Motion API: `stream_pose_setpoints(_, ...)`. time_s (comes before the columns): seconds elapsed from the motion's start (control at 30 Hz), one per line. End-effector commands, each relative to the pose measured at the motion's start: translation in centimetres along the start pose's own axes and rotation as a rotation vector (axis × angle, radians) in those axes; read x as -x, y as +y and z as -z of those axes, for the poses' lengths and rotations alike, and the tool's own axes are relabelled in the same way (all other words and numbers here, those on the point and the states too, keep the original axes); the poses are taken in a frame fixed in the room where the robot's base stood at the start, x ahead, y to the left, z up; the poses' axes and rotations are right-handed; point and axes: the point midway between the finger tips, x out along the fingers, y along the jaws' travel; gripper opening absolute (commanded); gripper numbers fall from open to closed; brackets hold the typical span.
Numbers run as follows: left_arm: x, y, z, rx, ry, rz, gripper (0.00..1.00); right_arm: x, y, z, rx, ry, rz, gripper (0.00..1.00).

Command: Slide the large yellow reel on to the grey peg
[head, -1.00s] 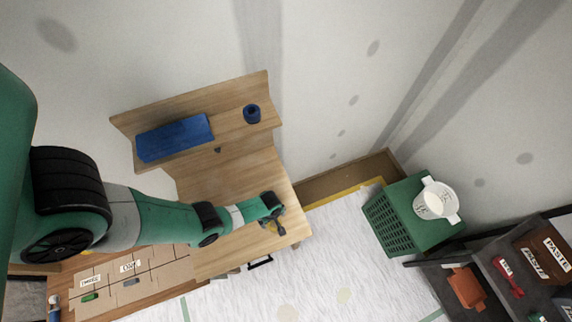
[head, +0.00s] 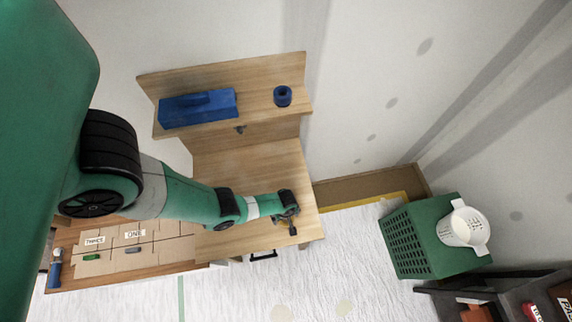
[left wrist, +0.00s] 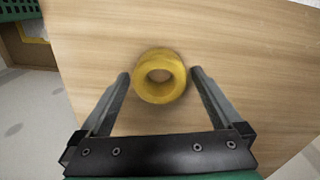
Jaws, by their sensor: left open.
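The large yellow reel (left wrist: 160,76) lies flat on the wooden bench top, its hole facing up, in the left wrist view. My left gripper (left wrist: 159,73) is open, with one finger on each side of the reel and a small gap visible at each side. In the head view my left gripper (head: 288,224) is low over the right front part of the bench and mostly hides the reel. A small dark peg (head: 240,129) sticks out below the bench's upper shelf; it looks dark grey. My right gripper is not in view.
A blue reel (head: 283,96) and a long blue block (head: 198,107) are on the upper shelf (head: 255,98). Labelled cardboard compartments (head: 130,262) lie left of the bench top (head: 250,165). A green crate (head: 415,250) with a white tub (head: 461,228) stands at the right.

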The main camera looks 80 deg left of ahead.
Motion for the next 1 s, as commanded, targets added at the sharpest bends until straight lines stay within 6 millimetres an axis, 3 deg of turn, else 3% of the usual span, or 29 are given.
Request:
stream_pose_setpoints(0.03,0.1,0.0,0.0,0.0,0.0,0.0,0.95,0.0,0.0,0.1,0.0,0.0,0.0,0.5)
stream_pose_setpoints(0.4,0.1,0.0,0.0,0.0,0.0,0.0,0.28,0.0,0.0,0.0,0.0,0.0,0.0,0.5)
stream_pose_setpoints(0.47,0.1,0.0,0.0,0.0,0.0,0.0,0.2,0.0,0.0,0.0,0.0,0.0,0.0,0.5)
stream_pose_setpoints(0.77,0.4,0.0,0.0,0.0,0.0,0.0,0.2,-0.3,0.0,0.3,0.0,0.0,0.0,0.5)
stream_pose_setpoints(1.0,2.7,0.0,0.0,-0.001,0.0,0.0,0.2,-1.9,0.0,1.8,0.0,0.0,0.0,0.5)
